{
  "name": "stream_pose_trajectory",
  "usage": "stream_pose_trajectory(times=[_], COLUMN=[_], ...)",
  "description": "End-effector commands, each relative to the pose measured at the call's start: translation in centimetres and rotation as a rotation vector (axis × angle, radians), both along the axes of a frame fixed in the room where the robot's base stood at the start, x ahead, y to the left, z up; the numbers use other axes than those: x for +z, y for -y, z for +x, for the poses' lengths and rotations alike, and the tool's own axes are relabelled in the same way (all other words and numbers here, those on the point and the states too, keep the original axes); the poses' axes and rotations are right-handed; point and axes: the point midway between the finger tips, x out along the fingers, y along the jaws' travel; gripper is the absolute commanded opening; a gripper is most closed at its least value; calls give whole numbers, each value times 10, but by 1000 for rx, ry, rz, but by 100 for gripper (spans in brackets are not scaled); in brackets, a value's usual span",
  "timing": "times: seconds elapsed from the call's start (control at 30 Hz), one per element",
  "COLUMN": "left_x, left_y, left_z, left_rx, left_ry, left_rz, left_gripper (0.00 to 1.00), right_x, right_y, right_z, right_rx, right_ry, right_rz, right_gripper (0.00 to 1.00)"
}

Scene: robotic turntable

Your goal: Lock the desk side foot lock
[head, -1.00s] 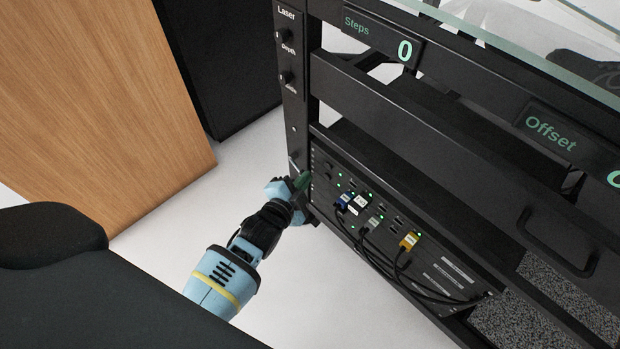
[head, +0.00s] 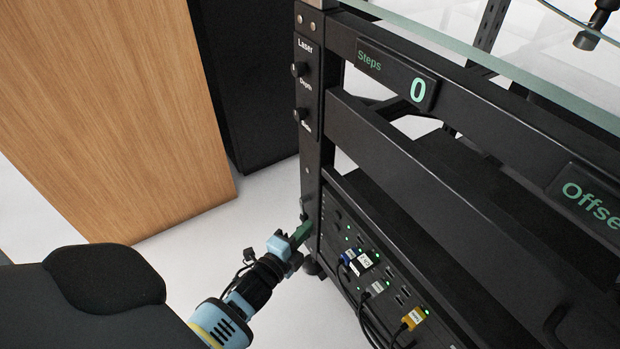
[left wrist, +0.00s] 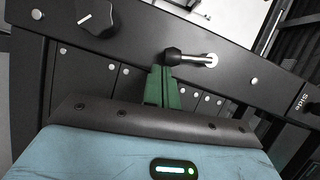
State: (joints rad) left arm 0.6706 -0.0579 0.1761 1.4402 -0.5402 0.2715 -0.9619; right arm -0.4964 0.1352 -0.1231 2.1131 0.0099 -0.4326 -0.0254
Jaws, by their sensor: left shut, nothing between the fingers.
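A small lever (left wrist: 188,58) with a black grip and a silver end sticks out of the dark frame in the left wrist view; it looks like the lock lever. The word "Side" shows sideways on the frame at the right of that view. My left gripper (head: 305,231) has green fingers, pressed together and empty, beside the lower part of the desk's front-left leg (head: 311,170). In the left wrist view the fingertips (left wrist: 162,70) are right by the lever's black end; I cannot tell whether they touch it. The foot under the leg is partly hidden by my gripper. My right gripper is not in view.
A black knob (left wrist: 97,17) is left of the lever. A rack unit (head: 385,270) with plugged cables sits right of the leg. A wooden cabinet (head: 120,110) and a black cabinet (head: 245,80) stand left. White floor (head: 210,235) is clear between.

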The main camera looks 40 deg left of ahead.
Motion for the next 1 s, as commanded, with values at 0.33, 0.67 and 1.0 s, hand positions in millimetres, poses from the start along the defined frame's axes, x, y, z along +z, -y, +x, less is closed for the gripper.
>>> stream_pose_trajectory(times=[0.33, 0.67, 1.0], left_x=[-8, -9, -10], left_y=[-11, -14, -14], left_z=[4, 5, 5], left_rx=[2, 1, 1], left_ry=[-2, -1, -1], left_rz=[-1, -2, -2], left_gripper=[0, 0, 0], right_x=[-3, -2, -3], right_y=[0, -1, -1], right_z=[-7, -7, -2], right_rx=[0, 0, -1], right_ry=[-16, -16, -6], right_rz=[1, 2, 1], right_gripper=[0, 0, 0])
